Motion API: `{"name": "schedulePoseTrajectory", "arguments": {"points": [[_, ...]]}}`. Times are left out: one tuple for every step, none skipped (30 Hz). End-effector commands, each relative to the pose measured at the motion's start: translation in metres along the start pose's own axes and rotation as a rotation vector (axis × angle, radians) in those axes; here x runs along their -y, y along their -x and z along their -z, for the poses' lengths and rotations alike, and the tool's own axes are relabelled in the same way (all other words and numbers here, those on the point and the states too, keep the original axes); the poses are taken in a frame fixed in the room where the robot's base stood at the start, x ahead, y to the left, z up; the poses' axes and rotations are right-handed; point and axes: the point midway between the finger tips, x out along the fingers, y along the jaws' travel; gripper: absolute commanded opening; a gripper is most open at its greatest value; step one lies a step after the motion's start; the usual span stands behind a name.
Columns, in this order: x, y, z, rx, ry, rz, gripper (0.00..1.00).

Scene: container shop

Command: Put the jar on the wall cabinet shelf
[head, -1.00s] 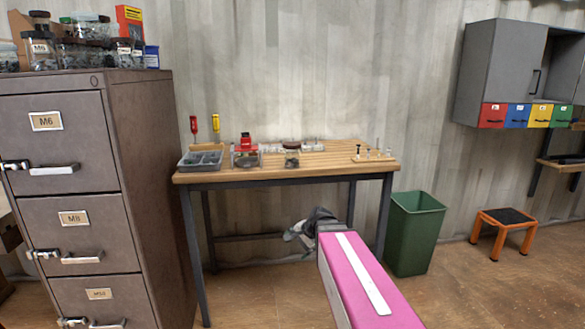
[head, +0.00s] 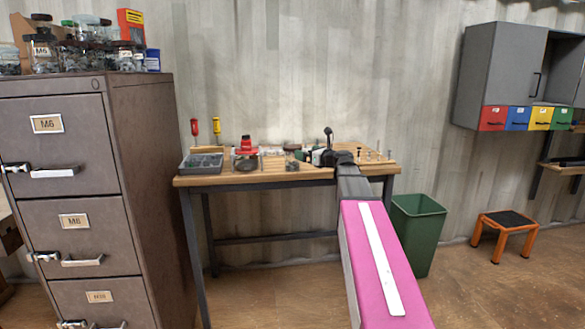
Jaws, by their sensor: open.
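A small dark-filled jar (head: 292,162) stands on the wooden workbench, right of a clear box with a red item on it. My gripper (head: 308,156) is open, at bench-top height just right of this jar, pointing left. The gap between fingers and jar is too small to judge. The grey wall cabinet (head: 497,65) hangs at the right, with a closed door and an open shelf bay (head: 562,72) beside it. Other jars (head: 45,55) stand on the filing cabinet at the left.
A green bin (head: 417,232) and an orange step stool (head: 507,232) stand on the floor to the right.

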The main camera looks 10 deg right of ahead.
Motion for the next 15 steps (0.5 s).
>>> {"name": "schedulePoseTrajectory", "arguments": {"points": [[0.001, -0.011, 0.0, -0.001, 0.001, -0.002, 1.0], [0.001, -0.016, 0.0, -0.001, 0.001, -0.001, 1.0], [0.002, -0.021, 0.0, -0.001, 0.001, -0.001, 1.0], [0.002, -0.025, 0.0, -0.001, 0.002, -0.002, 1.0], [0.001, -0.028, 0.0, -0.001, 0.002, -0.002, 1.0], [0.001, -0.032, 0.001, -0.001, 0.002, -0.001, 1.0], [0.001, -0.033, 0.001, -0.001, 0.002, -0.001, 1.0], [0.0, -0.035, 0.001, -0.001, 0.002, -0.001, 1.0], [0.0, -0.036, 0.001, -0.001, 0.002, -0.001, 1.0], [0.0, -0.038, 0.001, -0.001, 0.002, -0.001, 1.0], [0.0, -0.04, 0.002, -0.001, 0.003, -0.001, 1.0], [0.001, -0.043, 0.002, -0.002, 0.003, -0.001, 1.0], [0.001, -0.046, 0.003, -0.002, 0.003, -0.001, 1.0], [0.001, -0.05, 0.003, -0.002, 0.002, -0.001, 1.0], [0.002, -0.056, 0.004, -0.002, 0.002, -0.002, 1.0]]}}
